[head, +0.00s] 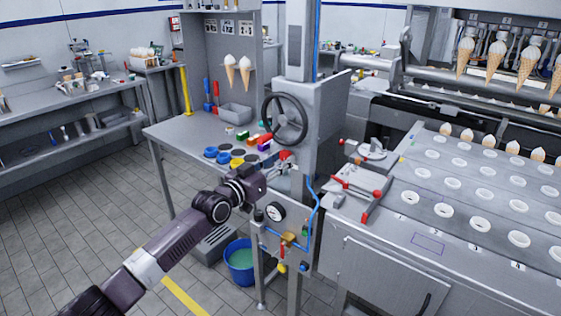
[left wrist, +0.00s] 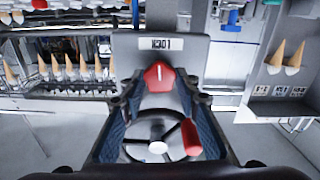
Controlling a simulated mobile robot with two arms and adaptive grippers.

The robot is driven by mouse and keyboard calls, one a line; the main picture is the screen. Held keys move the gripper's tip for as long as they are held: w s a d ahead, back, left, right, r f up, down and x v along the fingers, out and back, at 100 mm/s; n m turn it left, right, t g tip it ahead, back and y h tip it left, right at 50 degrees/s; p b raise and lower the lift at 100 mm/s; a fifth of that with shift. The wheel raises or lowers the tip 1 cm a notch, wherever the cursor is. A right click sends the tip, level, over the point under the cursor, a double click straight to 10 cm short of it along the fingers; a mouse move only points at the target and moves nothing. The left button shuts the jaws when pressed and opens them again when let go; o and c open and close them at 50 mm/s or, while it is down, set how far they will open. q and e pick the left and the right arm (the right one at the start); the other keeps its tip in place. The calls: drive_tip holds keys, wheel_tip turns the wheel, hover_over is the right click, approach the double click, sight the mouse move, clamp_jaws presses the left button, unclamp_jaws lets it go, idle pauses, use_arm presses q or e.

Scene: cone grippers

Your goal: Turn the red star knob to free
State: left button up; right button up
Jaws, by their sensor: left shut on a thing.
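The red star knob (left wrist: 158,77) shows in the left wrist view, with a white line on its face, on a grey plate. A white label (left wrist: 161,43) above it appears upside down and seems to read LOCK. My left gripper (left wrist: 160,92) has its two dark fingers on either side of the knob and is shut on it. In the head view my left gripper (head: 270,174) reaches the front of the grey machine column, and I cannot make out the knob there. My right gripper is in neither view.
A large black handwheel (head: 285,118) is on the column above. A pressure gauge (head: 275,212), blue hose and green-filled blue bucket (head: 238,262) are below. Open floor lies left.

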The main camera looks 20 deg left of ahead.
use_arm(q)
drive_tip(key=n, duration=0.4)
drive_tip(key=shift+f+b, duration=0.1)
drive_tip(key=shift+b, duration=0.2)
drive_tip(key=n, duration=0.3)
drive_tip(key=shift+n, duration=0.4)
drive_tip(key=n+p, duration=0.1)
drive_tip(key=n, duration=0.3)
drive_tip(key=n+p, duration=0.1)
drive_tip(key=n, duration=0.3)
drive_tip(key=shift+n, duration=0.5)
drive_tip(key=o, duration=1.2)
drive_tip(key=shift+c, duration=0.2)
